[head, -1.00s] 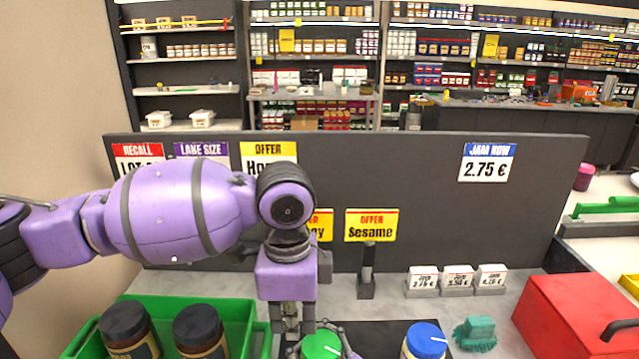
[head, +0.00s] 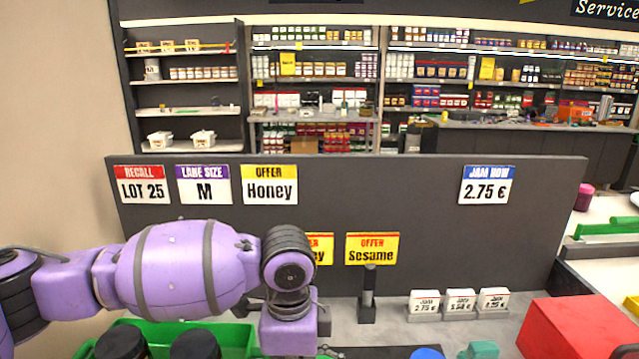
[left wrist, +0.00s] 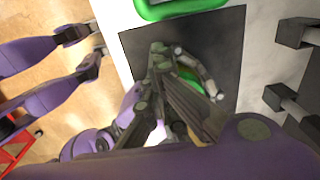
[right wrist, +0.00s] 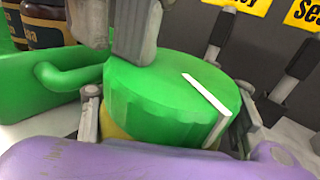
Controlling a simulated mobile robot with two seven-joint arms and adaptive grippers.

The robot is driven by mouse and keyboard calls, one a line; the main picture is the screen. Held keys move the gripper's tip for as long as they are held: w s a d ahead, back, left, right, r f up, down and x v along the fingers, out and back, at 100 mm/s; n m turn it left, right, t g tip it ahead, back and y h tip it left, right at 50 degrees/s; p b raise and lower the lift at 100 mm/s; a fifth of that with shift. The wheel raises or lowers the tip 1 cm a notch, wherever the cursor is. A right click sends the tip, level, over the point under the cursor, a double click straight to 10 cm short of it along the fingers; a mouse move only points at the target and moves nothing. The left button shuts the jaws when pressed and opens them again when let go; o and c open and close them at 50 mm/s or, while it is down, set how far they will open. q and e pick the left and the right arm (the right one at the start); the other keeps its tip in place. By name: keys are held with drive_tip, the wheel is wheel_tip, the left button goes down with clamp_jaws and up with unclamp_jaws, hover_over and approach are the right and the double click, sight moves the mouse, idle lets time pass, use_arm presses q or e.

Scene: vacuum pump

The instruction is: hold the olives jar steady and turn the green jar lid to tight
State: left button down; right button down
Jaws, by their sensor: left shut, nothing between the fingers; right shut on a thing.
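The green jar lid (right wrist: 170,95), with a white stripe on top, fills the middle of the right wrist view. A strip of the yellowish olives jar (right wrist: 115,130) shows under it. My right gripper (right wrist: 168,118) is shut on the olives jar, with a grey finger on either side. My left gripper (right wrist: 120,45) comes down from above, shut and empty, at the lid's far-left top edge; I cannot tell whether it touches. In the left wrist view the lid (left wrist: 187,74) is mostly hidden by fingers. In the head view both grippers' fingertips are out of frame.
A green crate (head: 235,338) with dark-lidded jars (head: 122,343) stands at left. A blue lid (head: 426,353) and a teal object (head: 480,350) are to the right. A red box (head: 575,325) is far right. A grey panel (head: 400,190) with price signs closes the back.

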use_arm(q)
drive_tip(key=shift+s+d+f, duration=0.3)
drive_tip(key=shift+d+f, duration=0.05)
drive_tip(key=shift+f, duration=0.3)
use_arm(e)
drive_tip(key=shift+s+a+f, duration=0.15)
drive_tip(key=shift+a+f, duration=0.05)
drive_tip(key=shift+s, duration=0.1)
use_arm(q)
drive_tip(key=shift+w+a, duration=0.15)
drive_tip(key=shift+w, duration=1.65)
use_arm(e)
drive_tip(key=shift+r, duration=0.1)
use_arm(q)
drive_tip(key=shift+w, duration=0.15)
drive_tip(key=shift+w+a, duration=0.1)
use_arm(e)
drive_tip(key=shift+d, duration=0.2)
use_arm(q)
wheel_tip(320, 180, up, 7)
drive_tip(key=shift+a, duration=0.15)
